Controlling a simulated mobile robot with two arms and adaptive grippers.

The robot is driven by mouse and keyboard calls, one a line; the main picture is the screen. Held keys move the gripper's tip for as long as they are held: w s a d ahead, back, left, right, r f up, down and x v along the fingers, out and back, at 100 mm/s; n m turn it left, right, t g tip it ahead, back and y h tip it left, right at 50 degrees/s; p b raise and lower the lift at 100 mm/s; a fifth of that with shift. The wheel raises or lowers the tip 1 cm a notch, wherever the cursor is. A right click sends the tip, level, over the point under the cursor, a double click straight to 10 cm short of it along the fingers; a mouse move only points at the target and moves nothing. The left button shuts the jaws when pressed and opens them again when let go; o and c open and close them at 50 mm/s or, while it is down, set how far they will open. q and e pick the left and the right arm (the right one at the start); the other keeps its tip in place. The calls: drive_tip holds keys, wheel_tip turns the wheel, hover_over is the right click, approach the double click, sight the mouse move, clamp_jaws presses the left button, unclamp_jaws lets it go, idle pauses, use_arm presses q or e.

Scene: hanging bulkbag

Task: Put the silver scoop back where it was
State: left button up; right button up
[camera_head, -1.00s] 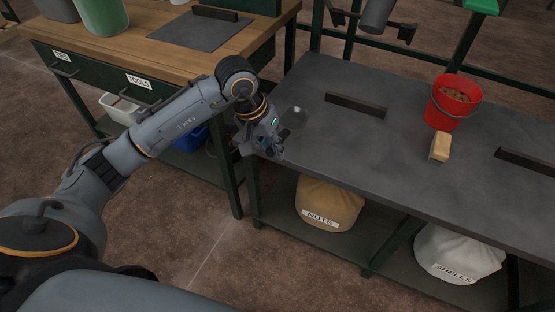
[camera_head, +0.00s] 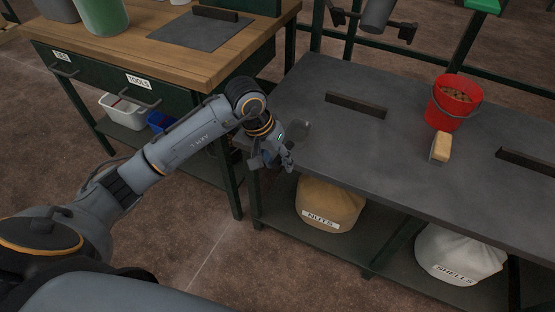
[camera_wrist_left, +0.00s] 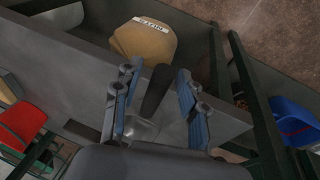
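The silver scoop has a dark handle (camera_wrist_left: 156,92) that runs between the two fingers of my left gripper (camera_wrist_left: 158,88) in the left wrist view. Its clear, greyish bowl (camera_wrist_left: 140,130) lies nearer the palm, partly hidden by it. In the head view the bowl (camera_head: 299,131) shows just right of my left gripper (camera_head: 275,158), at the grey table's left front corner. Whether the bowl touches the tabletop cannot be told. My right gripper is not in view.
The grey table (camera_head: 400,170) carries a red bucket (camera_head: 452,108) of nuts, a yellow-and-grey brush-like block (camera_head: 441,147) and dark raised bars (camera_head: 356,105). NUTS (camera_head: 328,203) and SHELLS (camera_head: 458,255) sacks stand on the shelf below. A wooden workbench (camera_head: 150,60) stands left.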

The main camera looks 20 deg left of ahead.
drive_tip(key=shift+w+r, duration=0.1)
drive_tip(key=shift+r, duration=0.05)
use_arm(q)
drive_tip(key=shift+r, duration=0.35)
drive_tip(key=p+v, duration=0.1)
drive_tip(key=v, duration=1)
drive_tip(key=shift+r, duration=0.2)
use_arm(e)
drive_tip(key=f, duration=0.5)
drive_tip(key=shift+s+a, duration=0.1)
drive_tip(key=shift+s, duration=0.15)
